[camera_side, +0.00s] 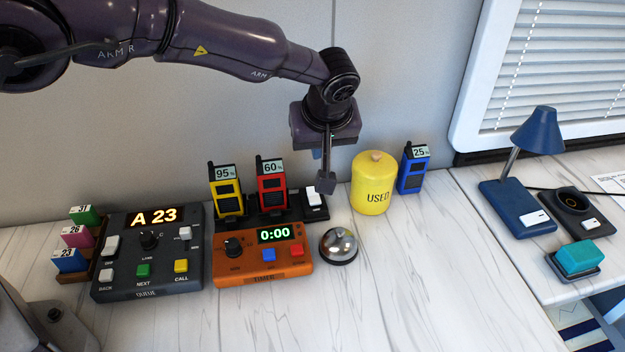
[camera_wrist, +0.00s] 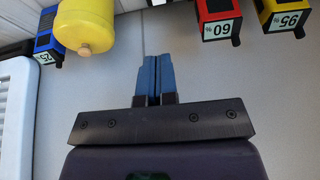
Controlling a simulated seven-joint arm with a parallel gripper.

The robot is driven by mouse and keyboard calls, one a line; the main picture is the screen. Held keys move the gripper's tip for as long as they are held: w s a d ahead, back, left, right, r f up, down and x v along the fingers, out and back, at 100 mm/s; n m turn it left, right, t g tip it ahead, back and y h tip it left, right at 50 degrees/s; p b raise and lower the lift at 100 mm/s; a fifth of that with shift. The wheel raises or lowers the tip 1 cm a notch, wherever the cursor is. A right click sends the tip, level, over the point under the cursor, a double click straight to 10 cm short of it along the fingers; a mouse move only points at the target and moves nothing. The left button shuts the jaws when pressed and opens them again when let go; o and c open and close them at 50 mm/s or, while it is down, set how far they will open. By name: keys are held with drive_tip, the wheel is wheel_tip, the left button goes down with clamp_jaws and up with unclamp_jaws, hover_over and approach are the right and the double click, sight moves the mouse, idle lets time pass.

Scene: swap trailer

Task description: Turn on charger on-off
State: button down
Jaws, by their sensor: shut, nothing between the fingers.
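The black charger (camera_side: 265,218) stands against the wall behind the orange timer. It holds a yellow radio (camera_side: 226,190) reading 95% and a red radio (camera_side: 271,188) reading 60%. Its white on-off rocker switch (camera_side: 314,196) is at its right end; I cannot tell which way it is set. My gripper (camera_side: 326,183) points down just above and to the right of the switch, with no clear contact. In the wrist view my blue fingers (camera_wrist: 154,78) are together and empty. The red radio (camera_wrist: 217,18) and yellow radio (camera_wrist: 283,14) show upside down there.
A yellow USED canister (camera_side: 373,185) and a blue radio (camera_side: 413,168) at 25% stand right of the gripper. A silver bell (camera_side: 338,245), the orange timer (camera_side: 262,255) and the queue panel (camera_side: 149,254) are in front and left.

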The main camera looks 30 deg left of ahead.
sight(313, 195)
idle(0.3)
drive_tip(key=x, duration=1.4)
drive_tip(key=shift+s+d+f, duration=0.1)
drive_tip(key=shift+s+d, duration=0.05)
drive_tip(key=shift+s, duration=0.05)
drive_tip(key=shift+w+a+f+g+h, duration=0.25)
drive_tip(key=shift+a+f+g+h, duration=0.05)
drive_tip(key=shift+f+g+h, duration=0.1)
drive_tip(key=shift+s+d, duration=0.75)
